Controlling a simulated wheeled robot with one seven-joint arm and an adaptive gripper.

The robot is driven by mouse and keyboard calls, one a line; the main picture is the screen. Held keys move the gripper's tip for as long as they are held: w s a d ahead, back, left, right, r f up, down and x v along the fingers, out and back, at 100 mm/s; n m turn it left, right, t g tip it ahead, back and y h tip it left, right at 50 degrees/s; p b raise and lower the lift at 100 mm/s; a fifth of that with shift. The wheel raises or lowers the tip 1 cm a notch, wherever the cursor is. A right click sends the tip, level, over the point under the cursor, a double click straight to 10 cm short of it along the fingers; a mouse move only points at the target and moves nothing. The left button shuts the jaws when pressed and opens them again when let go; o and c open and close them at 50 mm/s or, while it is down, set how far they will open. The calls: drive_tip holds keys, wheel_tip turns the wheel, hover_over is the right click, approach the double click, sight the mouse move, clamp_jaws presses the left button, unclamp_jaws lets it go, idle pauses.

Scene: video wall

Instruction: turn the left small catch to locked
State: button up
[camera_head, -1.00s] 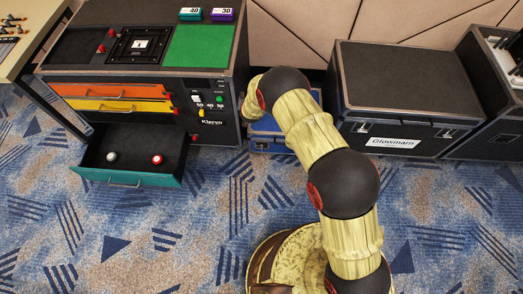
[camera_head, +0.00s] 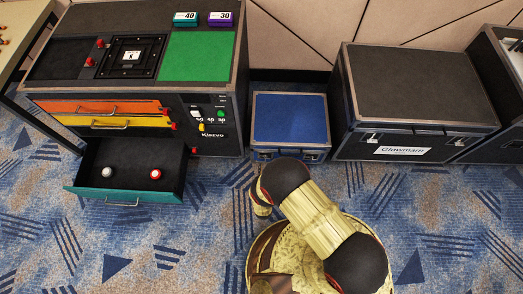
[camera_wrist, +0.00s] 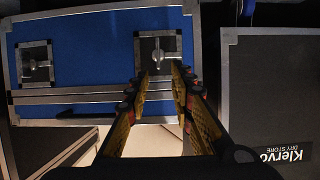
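The blue case (camera_head: 290,118) stands on the floor between the Klervo cabinet and the Glowmarn case in the head view. In the wrist view its blue panel (camera_wrist: 95,50) carries two small metal catches in square recessed plates, one at left (camera_wrist: 37,65) and one at right (camera_wrist: 157,52). Their turned state is too small to read surely. My gripper (camera_wrist: 158,74) is open, its two fingers apart with nothing between them. Its tips lie just below the right-hand catch in the picture; contact cannot be told. My fingers are hidden in the head view.
The Klervo cabinet (camera_head: 213,148) stands left, its teal drawer (camera_head: 125,199) pulled out with two round knobs inside. The Glowmarn case (camera_head: 415,85) stands right. In the wrist view a dark panel marked Klervo (camera_wrist: 265,90) borders the blue case. Patterned carpet lies open in front.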

drive_tip(key=b+x, duration=0.3)
drive_tip(key=x, duration=0.5)
drive_tip(key=shift+d, duration=0.15)
drive_tip(key=shift+c, duration=0.9)
drive_tip(key=c, duration=0.4)
clamp_jaws()
